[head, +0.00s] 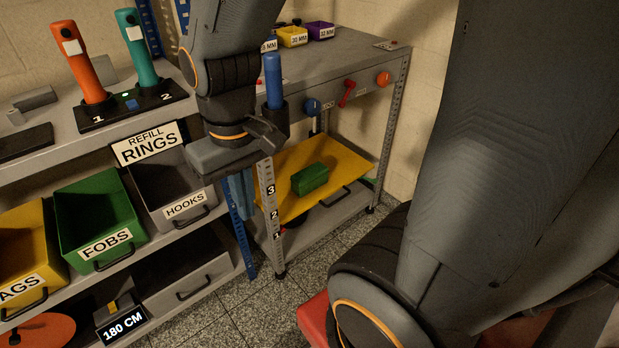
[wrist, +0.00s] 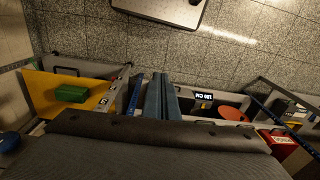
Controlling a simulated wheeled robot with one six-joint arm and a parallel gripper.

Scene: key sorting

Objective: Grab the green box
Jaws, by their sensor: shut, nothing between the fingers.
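A small green box (head: 310,179) sits on a yellow sloping shelf board (head: 343,166) in the lower part of the grey bench. The box also shows at the left of the wrist view (wrist: 72,93). My gripper (head: 239,195) points down in front of the shelving, to the left of the green box and apart from it. In the wrist view its two blue-grey fingers (wrist: 160,76) are together with nothing between them. A larger open green bin (head: 100,215) labelled FOBS stands on the shelf at the left.
A grey bin (head: 172,185) labelled HOOKS and a yellow bin (head: 22,250) flank the green bin. The numbered bench leg (head: 272,215) stands between my gripper and the green box. Speckled floor (head: 270,310) is open in front of the shelving.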

